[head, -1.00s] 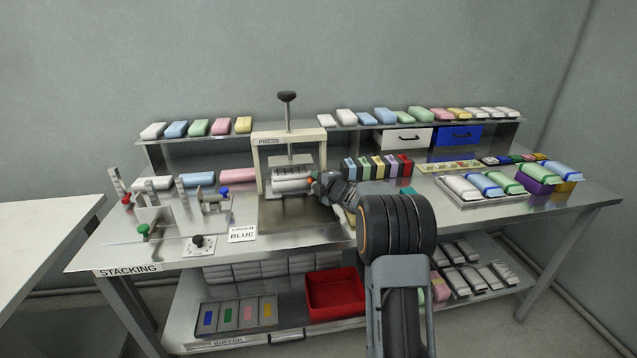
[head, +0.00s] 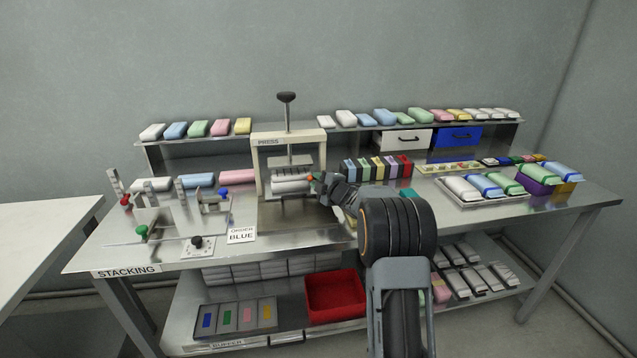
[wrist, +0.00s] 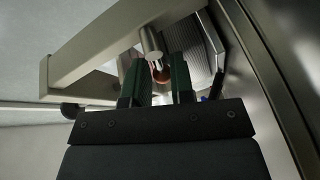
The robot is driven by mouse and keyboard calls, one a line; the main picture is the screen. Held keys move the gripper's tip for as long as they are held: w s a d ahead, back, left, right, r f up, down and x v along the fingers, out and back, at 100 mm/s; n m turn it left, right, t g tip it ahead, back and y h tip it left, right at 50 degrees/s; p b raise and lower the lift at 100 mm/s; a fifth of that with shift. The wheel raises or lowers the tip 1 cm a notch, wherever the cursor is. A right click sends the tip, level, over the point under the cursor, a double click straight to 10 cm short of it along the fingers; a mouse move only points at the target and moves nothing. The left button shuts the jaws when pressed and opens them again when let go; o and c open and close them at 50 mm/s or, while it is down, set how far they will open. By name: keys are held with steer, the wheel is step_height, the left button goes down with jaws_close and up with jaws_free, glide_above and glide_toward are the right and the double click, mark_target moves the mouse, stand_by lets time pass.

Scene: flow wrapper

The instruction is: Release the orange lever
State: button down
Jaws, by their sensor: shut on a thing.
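The orange lever (head: 310,180) is a small orange spot at the right side of the cream press (head: 323,150). In the wrist view its rounded orange-brown knob (wrist: 161,74) sits between the two green fingers, next to a pale metal rod. My gripper (wrist: 160,82) is shut on the knob. In the head view my gripper (head: 317,183) is at the press's right side, partly hidden by my own arm. White packs (head: 291,182) lie under the raised press plate.
A row of coloured blocks (head: 377,168) stands just right of the press. A white card reading BLUE (head: 241,236) lies at the table's front left. A red bin (head: 335,296) is on the lower shelf.

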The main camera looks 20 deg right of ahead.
steer(key=c, duration=1)
jaws_free()
steer(key=shift+f+n+g+p, duration=0.15)
steer(key=shift+n+g+p, duration=0.25)
steer(key=shift+n, duration=0.5)
steer(key=shift+n+h, duration=0.3)
steer(key=shift+h, duration=0.1)
steer(key=v, duration=1.3)
steer(key=shift+s+d, duration=0.1)
steer(key=shift+s, duration=0.1)
steer(key=s+a+r+m+g+h+p, duration=0.25)
steer(key=r+m+h+p, duration=0.35)
steer(key=r, duration=0.3)
steer(key=s+a+r+m+g+p, duration=0.3)
steer(key=s+a+m+g+p, duration=0.2)
steer(key=s+m, duration=0.4)
steer(key=shift+s+a+p, duration=0.25)
steer(key=shift+s+p, duration=0.6)
steer(key=shift+s, duration=0.45)
